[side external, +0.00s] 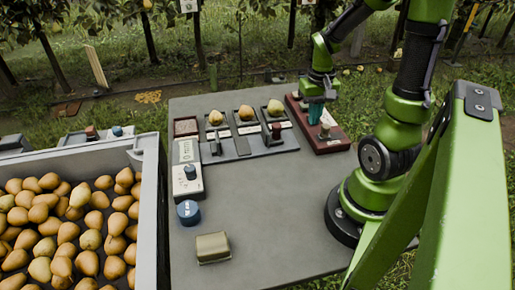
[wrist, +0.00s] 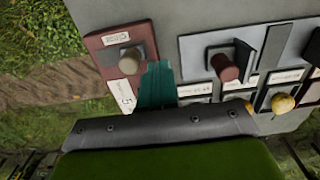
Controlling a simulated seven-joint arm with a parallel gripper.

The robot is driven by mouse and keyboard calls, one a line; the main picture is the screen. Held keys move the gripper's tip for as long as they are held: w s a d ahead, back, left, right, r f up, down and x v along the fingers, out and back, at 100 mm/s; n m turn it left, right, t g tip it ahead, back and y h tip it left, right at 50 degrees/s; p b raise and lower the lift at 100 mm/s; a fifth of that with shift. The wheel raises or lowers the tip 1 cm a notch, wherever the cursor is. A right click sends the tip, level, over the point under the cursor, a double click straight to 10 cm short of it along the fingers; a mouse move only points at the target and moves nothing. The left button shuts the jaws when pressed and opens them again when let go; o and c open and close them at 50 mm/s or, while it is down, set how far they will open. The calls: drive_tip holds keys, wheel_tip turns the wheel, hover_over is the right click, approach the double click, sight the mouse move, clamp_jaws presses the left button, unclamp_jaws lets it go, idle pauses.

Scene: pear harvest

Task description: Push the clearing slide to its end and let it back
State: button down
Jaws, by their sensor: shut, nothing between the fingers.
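The clearing slide is a dark red block (side external: 334,143) at the back right of the grey table. It also fills the upper left of the wrist view (wrist: 104,45), with a pale label on it. Its round greyish-tan knob (wrist: 127,60) stands up from the block. My gripper (side external: 316,112) is shut and empty, with teal fingers low over the block. In the wrist view the fingers (wrist: 155,84) are just to the lower right of the knob; I cannot tell whether they touch it. The slot under the knob is hidden.
A grey station (side external: 276,151) with a dark red knob and several pears in trays stands left of the slide. A control box (side external: 187,180), a blue puck (side external: 188,211) and an olive block (side external: 213,247) lie further left. A pear crate (side external: 150,200) borders the table, whose front middle is clear.

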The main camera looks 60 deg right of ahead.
sight(326, 125)
drive_tip(key=shift+f, duration=0.15)
drive_tip(key=shift+f, duration=2.2)
drive_tip(key=shift+s+d, duration=1.55)
drive_tip(key=shift+d, duration=0.05)
drive_tip(key=shift+w, duration=0.1)
idle(1.0)
drive_tip(key=shift+w+a, duration=1.7)
drive_tip(key=shift+a, duration=0.05)
wheel_tip(326, 125, up, 8)
idle(0.7)
